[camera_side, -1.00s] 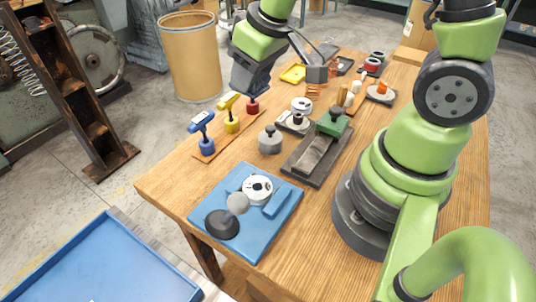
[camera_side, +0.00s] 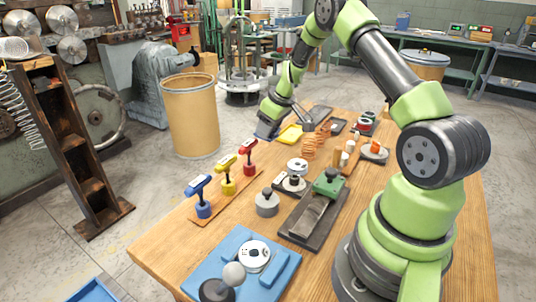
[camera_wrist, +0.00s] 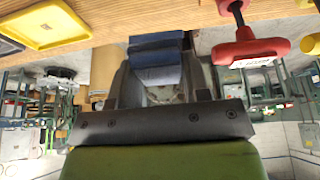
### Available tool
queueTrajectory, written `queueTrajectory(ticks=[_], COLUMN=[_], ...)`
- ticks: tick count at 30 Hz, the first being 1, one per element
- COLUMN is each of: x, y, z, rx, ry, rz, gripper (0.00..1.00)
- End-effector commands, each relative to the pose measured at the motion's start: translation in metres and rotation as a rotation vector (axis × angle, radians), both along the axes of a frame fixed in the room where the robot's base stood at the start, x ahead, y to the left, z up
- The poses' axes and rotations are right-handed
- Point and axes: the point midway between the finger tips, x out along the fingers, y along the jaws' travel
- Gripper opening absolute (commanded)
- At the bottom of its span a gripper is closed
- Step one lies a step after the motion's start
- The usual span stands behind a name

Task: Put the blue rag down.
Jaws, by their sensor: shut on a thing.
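The blue rag (camera_wrist: 155,58) shows in the wrist view as a folded dark blue piece between the fingers of my gripper (camera_wrist: 153,82). The fingers are shut on it. In the side view my gripper (camera_side: 272,121) hangs by the far left edge of the wooden table (camera_side: 165,245), left of the yellow tray (camera_side: 290,136). A dark blue end of the rag (camera_side: 266,130) shows beneath it. Whether the rag touches anything is hard to tell.
A red-handled tool (camera_side: 249,152), a yellow one (camera_side: 227,170) and a blue one (camera_side: 201,192) stand in a row on a wooden strip. A large tan drum (camera_side: 191,115) stands on the floor beyond the table's left edge.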

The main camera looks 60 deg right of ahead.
Motion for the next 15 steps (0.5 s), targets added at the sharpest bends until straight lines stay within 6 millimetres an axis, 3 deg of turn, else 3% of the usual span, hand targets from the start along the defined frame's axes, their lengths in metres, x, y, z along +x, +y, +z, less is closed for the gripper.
queueTrajectory(ticks=[3, 15], x=[0.000, 0.000], y=[0.001, 0.001], z=[-0.022, -0.071], rx=[0.002, 0.000], ry=[0.003, 0.002], rz=[0.000, 0.000], gripper=[0.17, 0.17])
